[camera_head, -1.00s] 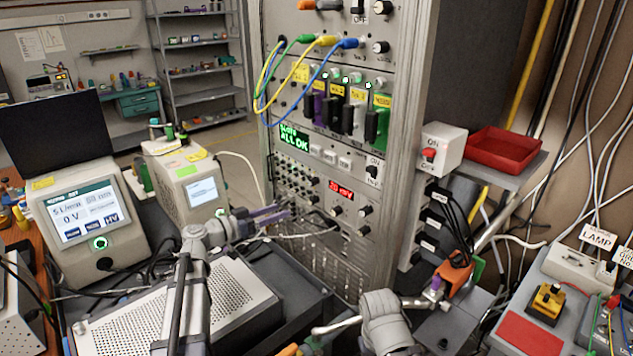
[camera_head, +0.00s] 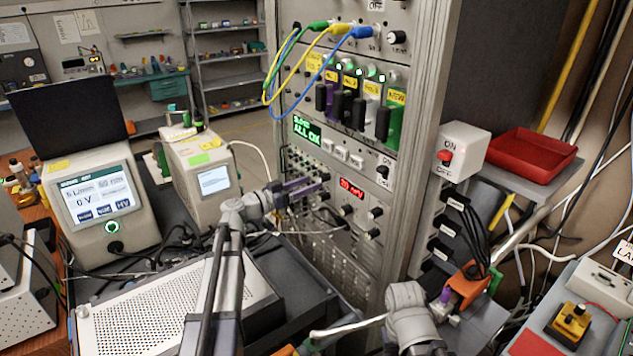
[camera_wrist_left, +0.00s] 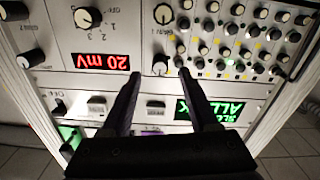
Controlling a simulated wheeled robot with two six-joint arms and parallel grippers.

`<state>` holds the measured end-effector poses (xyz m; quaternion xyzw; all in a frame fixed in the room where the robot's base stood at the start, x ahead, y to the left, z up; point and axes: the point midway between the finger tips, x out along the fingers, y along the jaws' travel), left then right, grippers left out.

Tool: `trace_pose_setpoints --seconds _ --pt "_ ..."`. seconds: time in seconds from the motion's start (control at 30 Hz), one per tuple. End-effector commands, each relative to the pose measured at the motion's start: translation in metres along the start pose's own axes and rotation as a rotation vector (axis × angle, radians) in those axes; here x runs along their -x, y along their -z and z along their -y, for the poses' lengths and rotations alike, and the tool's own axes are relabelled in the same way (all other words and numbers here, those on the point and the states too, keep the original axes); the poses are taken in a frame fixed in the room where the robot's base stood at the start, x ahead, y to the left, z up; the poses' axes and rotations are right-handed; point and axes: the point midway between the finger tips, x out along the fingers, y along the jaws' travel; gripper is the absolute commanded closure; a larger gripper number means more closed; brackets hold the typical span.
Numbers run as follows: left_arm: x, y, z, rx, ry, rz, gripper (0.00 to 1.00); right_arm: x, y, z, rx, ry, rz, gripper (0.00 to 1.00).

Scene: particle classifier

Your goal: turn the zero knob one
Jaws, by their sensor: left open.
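My left gripper (camera_head: 322,181) reaches the front of the tall rack beside the red "20 mV" readout (camera_head: 351,189). Its two dark fingers are open in the left wrist view (camera_wrist_left: 160,76), which shows the panel upside down. A small black knob with a white pointer (camera_wrist_left: 160,65) lies between the fingertips. I cannot read its label or tell whether the fingers touch it. Another knob (camera_wrist_left: 163,14) is above it in that view, in line with it. My right gripper (camera_head: 446,296) is at the lower right by an orange block; its jaws are unclear.
Several small knobs (camera_wrist_left: 236,32) crowd the panel next to the left fingers. Yellow and blue cables (camera_head: 305,70) loop over the upper rack. A perforated grey box (camera_head: 150,315) lies below my left arm. A red tray (camera_head: 518,155) stands right of the rack.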

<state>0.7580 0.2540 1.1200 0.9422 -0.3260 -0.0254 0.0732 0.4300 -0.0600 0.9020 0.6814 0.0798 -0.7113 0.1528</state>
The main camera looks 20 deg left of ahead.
Motion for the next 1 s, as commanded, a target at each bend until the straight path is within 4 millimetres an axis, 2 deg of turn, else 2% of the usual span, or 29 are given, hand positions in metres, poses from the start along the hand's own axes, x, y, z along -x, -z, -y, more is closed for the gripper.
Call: trace_pose_setpoints --seconds 0.1,0.23,0.63,1.0 --pt "-0.018 0.000 0.001 0.000 -0.002 0.000 0.39 0.000 0.000 0.000 0.000 0.000 0.000 0.50" --pt "-0.029 0.000 0.001 0.000 0.000 0.000 0.39 0.000 0.000 0.000 0.000 0.000 0.000 0.50" --pt "-0.034 0.000 0.000 0.000 0.000 0.000 0.40 0.000 0.000 0.000 0.000 0.000 0.000 0.50" --pt "-0.034 0.000 0.000 0.000 0.000 0.000 0.82 0.000 0.000 0.000 0.000 0.000 0.000 0.50"
